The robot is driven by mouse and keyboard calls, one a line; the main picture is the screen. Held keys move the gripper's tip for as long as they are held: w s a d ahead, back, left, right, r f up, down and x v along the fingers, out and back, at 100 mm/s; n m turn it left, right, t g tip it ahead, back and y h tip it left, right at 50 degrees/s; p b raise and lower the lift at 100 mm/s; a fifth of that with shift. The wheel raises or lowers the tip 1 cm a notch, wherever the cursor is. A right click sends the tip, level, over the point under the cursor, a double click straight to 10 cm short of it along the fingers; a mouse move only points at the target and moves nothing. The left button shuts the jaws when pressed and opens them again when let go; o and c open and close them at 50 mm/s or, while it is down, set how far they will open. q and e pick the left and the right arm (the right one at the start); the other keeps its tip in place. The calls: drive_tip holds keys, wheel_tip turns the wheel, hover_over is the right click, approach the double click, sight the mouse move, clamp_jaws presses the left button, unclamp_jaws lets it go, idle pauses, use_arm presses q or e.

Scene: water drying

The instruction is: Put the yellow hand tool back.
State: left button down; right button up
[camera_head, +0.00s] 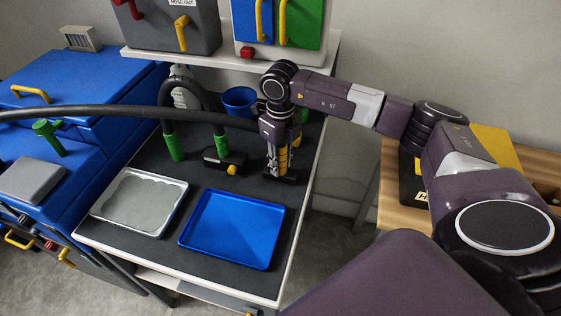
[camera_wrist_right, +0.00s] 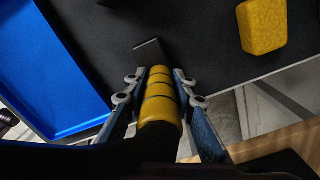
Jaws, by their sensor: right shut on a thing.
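The yellow hand tool (camera_head: 282,160) has a yellow handle with dark bands and a flat dark end. It is upright or nearly so over the dark tabletop (camera_head: 135,244), close to the right edge. I cannot tell whether its lower end touches the top. My right gripper (camera_head: 277,158) comes from above and is shut on the handle. In the right wrist view, the tool (camera_wrist_right: 159,100) lies between both fingers (camera_wrist_right: 157,98), with its flat end beyond them. My left gripper is not in view.
A blue tray (camera_head: 203,234) lies just in front of the tool, a grey metal tray (camera_head: 140,204) left of it. A black device (camera_head: 213,159), green-ended hose (camera_head: 174,148) and blue cup (camera_head: 239,101) are behind. The wrist view shows a yellow block (camera_wrist_right: 262,25). A wooden table (camera_head: 395,185) is right.

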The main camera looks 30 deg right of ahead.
drive_tip(key=shift+f, duration=0.1)
drive_tip(key=o, duration=0.7)
drive_tip(key=shift+f, duration=0.1)
drive_tip(key=shift+c, duration=0.2)
drive_tip(key=o, duration=0.5)
drive_tip(key=shift+c, duration=0.2)
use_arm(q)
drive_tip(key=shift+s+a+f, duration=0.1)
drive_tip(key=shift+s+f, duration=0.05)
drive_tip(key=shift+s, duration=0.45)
use_arm(e)
drive_tip(key=shift+r, duration=0.7)
use_arm(q)
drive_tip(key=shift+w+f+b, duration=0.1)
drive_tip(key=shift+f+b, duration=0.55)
drive_tip(key=shift+b, duration=0.15)
use_arm(e)
wheel_tip(320, 180, up, 11)
drive_tip(key=shift+r, duration=0.1)
